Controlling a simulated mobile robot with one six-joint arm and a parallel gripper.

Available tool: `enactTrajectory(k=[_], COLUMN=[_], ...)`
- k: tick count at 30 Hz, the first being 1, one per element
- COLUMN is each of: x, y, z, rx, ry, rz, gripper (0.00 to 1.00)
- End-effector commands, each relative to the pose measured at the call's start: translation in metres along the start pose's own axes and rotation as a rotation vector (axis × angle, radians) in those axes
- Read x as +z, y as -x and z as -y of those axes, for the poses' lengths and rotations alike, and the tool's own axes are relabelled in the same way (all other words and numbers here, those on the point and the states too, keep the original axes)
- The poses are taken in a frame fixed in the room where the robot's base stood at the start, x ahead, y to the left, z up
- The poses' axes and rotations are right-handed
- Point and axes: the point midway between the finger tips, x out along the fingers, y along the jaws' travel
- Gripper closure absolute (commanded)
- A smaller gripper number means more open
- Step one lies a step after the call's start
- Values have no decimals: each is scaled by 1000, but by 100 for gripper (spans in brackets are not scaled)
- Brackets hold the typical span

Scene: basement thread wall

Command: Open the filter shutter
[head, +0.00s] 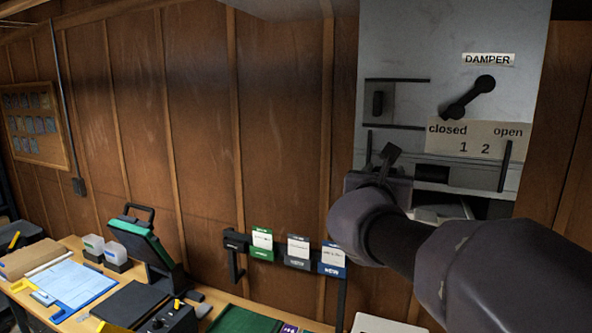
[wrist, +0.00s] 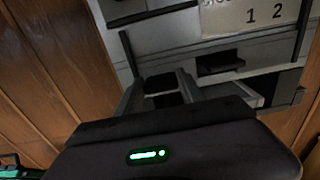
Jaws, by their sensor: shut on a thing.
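A grey cabinet front (head: 430,45) carries a pale panel strip (head: 470,187) between two dark upright guides (head: 505,165), which I take for the filter shutter. The strip also shows in the wrist view (wrist: 262,58), with a dark block (wrist: 220,62) on it. Dark gaps show below the strip. My gripper (head: 389,153) is at the left part of this strip. In the wrist view, its two fingers (wrist: 160,82) reach to the strip's left part, with something dark between them. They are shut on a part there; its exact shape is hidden.
Above are a damper lever (head: 468,97) and a plate (head: 478,139) marked "closed 1" and "open 2". A dark handle (head: 378,104) sits between two rails at upper left. Tags (head: 262,244) hang on the wooden wall. A cluttered bench (head: 75,250) stands lower left.

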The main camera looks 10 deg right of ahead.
Motion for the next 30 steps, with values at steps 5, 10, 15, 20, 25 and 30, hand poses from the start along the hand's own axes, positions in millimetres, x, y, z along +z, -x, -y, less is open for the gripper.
enactTrajectory(k=[5,10,15,20,25,30], x=[2,27,53,50,50,49], y=[0,0,0,0,0,0], z=[0,0,0,0,0,0], rx=[0,0,0,0,0,0], ry=[0,-1,-2,-2,-2,-1], rz=[0,1,1,1,0,0], gripper=[100,100,100,100,43,33])
